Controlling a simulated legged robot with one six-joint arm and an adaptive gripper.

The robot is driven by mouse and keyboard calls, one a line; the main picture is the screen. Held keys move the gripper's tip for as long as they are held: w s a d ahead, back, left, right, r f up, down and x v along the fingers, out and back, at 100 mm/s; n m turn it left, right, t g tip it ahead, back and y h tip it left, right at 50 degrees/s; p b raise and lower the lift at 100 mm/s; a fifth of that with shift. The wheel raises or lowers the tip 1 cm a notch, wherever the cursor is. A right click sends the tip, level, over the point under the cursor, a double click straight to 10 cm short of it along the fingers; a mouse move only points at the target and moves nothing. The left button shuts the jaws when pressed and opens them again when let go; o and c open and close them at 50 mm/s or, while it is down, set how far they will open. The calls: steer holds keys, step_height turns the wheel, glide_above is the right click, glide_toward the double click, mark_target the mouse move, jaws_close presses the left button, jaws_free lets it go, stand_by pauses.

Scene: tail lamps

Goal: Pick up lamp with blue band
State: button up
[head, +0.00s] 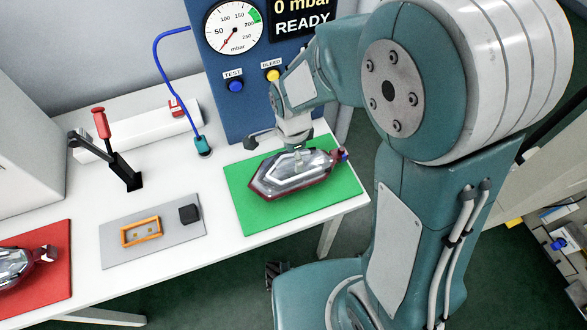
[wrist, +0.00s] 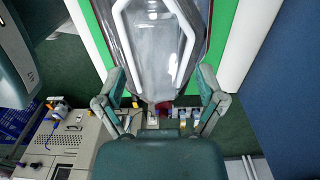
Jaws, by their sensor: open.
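A tail lamp (head: 290,180) with a clear lens and dark red edge lies on the green mat (head: 252,224). A small blue part shows at its right end, beside a dark red fitting. A second lamp (head: 14,264) lies on the red mat (head: 50,285), cut off by the left edge; no blue shows on it. My gripper is over the lamp on the green mat, its fingers mostly hidden in the head view. In the wrist view my gripper (wrist: 162,82) is open, and the clear lamp (wrist: 155,40) fills the space ahead of the fingers. I cannot tell whether they touch it.
A blue panel (head: 230,75) with a gauge stands behind the green mat. A blue hose runs to a teal fitting (head: 202,145). A toggle clamp (head: 124,170) and a grey mat (head: 165,248) with an orange frame (head: 141,232) and black block (head: 189,214) are left.

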steer(key=shift+f, duration=0.5)
steer(key=shift+f, duration=0.2)
stand_by(0.3)
jaws_close()
